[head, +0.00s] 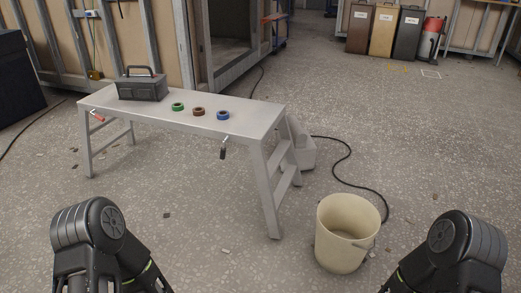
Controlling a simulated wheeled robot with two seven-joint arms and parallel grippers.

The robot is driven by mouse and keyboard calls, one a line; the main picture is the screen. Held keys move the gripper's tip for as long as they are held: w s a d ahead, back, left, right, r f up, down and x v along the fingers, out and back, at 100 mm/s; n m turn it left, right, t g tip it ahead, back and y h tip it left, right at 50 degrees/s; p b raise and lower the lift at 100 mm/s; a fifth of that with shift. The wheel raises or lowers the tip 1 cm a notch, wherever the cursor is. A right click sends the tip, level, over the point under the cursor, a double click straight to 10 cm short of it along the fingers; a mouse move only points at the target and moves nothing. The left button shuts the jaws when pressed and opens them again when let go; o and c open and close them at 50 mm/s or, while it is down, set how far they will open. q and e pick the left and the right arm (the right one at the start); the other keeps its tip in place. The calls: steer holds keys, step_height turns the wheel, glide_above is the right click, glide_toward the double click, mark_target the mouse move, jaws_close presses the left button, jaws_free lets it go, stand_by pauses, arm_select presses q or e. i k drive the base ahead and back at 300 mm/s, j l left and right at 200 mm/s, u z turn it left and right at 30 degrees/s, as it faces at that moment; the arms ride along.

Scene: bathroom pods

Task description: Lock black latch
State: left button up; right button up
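The black latch (223,151) is a small dark handle on a short metal lever. It hangs at the front edge of the grey folding bench (150,122), close to the bench's right-hand legs. A similar latch with a red handle (97,116) sits at the bench's left end. The latches are too small to tell whether either is locked. The bench stands upright ahead of me. Parts of my two arms show in the bottom corners, well apart from the bench. Both my grippers are outside the head view.
On the bench are a dark toolbox (142,87) and green (178,107), brown (199,112) and blue (223,115) tape rolls. A cream bucket (347,235) stands at the right front. A black cable (346,164) lies behind it. Floor before the bench is mostly clear.

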mark_target(223, 152)
steer(key=i+j+z, duration=0.1)
steer(key=j+z, duration=0.45)
steer(key=z, duration=0.2)
steer(key=j+z, duration=0.45)
steer(key=j, duration=0.4)
steer(key=j+z, duration=0.15)
steer(key=j, duration=0.3)
steer(key=k+j+z, duration=0.1)
steer(key=j, duration=0.35)
steer(key=k+j+z, duration=0.1)
steer(key=j, duration=0.4)
steer(key=j+z, duration=0.15)
steer(key=j, duration=0.3)
steer(key=k+j+z, duration=0.1)
steer(key=j, duration=0.35)
steer(key=k+j, duration=0.1)
steer(key=j, duration=0.2)
steer(key=k+j, duration=0.1)
steer(key=j, duration=0.25)
steer(key=k+j, duration=0.15)
steer(key=j, duration=0.15)
steer(key=k+j, duration=0.1)
steer(key=j, duration=0.2)
